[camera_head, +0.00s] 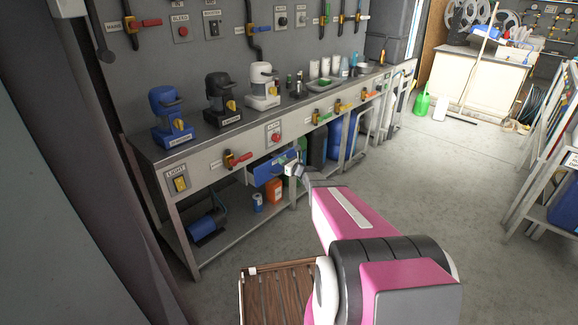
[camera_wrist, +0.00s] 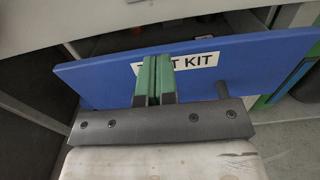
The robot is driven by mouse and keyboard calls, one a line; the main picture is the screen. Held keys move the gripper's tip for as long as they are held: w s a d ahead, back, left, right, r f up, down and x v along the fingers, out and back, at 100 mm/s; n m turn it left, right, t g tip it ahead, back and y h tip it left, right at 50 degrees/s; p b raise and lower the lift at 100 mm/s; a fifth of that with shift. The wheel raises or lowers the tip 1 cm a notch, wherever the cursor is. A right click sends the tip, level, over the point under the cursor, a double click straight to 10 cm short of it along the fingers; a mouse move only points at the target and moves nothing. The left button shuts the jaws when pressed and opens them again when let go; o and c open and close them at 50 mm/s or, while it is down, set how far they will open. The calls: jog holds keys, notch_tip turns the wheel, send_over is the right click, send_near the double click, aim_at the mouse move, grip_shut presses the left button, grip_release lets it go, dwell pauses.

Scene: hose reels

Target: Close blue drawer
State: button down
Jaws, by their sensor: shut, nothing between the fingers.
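The blue drawer (camera_head: 273,173) sits under the long workbench and is pulled out partway. Its blue front, with a white label partly hidden and ending in "KIT", fills the upper middle of the wrist view (camera_wrist: 245,60). My gripper (camera_head: 291,170) is at the drawer front. In the wrist view the green fingers of my gripper (camera_wrist: 153,78) are together and empty, in front of the label. They overlap the blue front in the picture; I cannot tell whether they touch it. Some of the drawer's inside shows dark behind the front.
The workbench (camera_head: 222,145) carries blue, black and white machines and a green tray (camera_head: 323,85). On the lower shelf are an orange container (camera_head: 273,191), a blue can (camera_head: 257,202) and a blue cylinder (camera_head: 206,228). The grey floor (camera_head: 440,190) to the right is clear.

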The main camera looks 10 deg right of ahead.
jog(key=shift+w+a, duration=0.45)
jog(key=shift+w, duration=0.15)
jog(key=shift+x, duration=1.35)
jog(key=shift+s+d, duration=0.15)
